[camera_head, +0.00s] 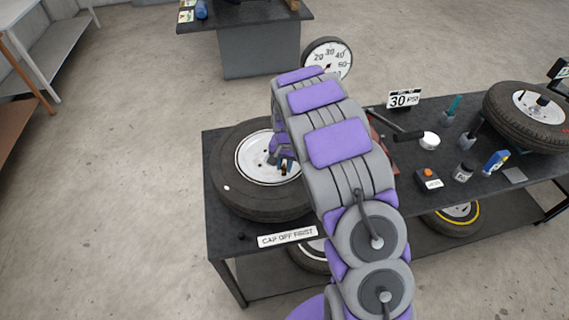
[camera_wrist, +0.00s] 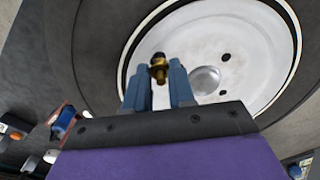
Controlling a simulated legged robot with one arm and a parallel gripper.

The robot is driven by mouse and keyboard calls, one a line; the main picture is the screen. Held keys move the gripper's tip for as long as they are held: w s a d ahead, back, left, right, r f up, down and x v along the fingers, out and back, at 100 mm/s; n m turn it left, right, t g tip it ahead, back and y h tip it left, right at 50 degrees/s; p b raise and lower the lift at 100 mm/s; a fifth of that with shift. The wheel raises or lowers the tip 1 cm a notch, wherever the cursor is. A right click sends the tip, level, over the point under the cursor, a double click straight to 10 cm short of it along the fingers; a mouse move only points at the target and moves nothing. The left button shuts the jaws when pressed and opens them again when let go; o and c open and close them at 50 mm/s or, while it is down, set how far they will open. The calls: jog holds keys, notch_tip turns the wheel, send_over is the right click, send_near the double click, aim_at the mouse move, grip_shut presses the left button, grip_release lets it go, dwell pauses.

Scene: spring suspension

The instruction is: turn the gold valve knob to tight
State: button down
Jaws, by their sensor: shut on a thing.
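The gold valve knob (camera_wrist: 159,73), with a dark top, stands by the white wheel rim (camera_wrist: 255,45) in the wrist view. My gripper (camera_wrist: 160,67) has its two blue-grey fingers on either side of the knob and is shut on it. In the head view my gripper (camera_head: 284,163) reaches down over the white rim of the tire (camera_head: 235,197) lying flat on the dark table. My arm hides the right part of that tire, and the knob is too small there to make out its turn.
A "30 PSI" sign (camera_head: 404,98), a second tire (camera_head: 520,125) and several small bottles and tools occupy the table's right side. A "CAP OFF FIRST" label (camera_head: 287,237) is at the front edge, with a small black cap (camera_head: 241,237) nearby.

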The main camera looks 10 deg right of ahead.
jog(key=c, duration=1)
grip_release()
jog(key=shift+o, duration=0.2)
jog(key=shift+r, duration=0.1)
notch_tip(320, 180, up, 17)
jog(key=p, duration=0.1)
jog(key=shift+s+d, duration=0.15)
jog(key=shift+d, duration=0.1)
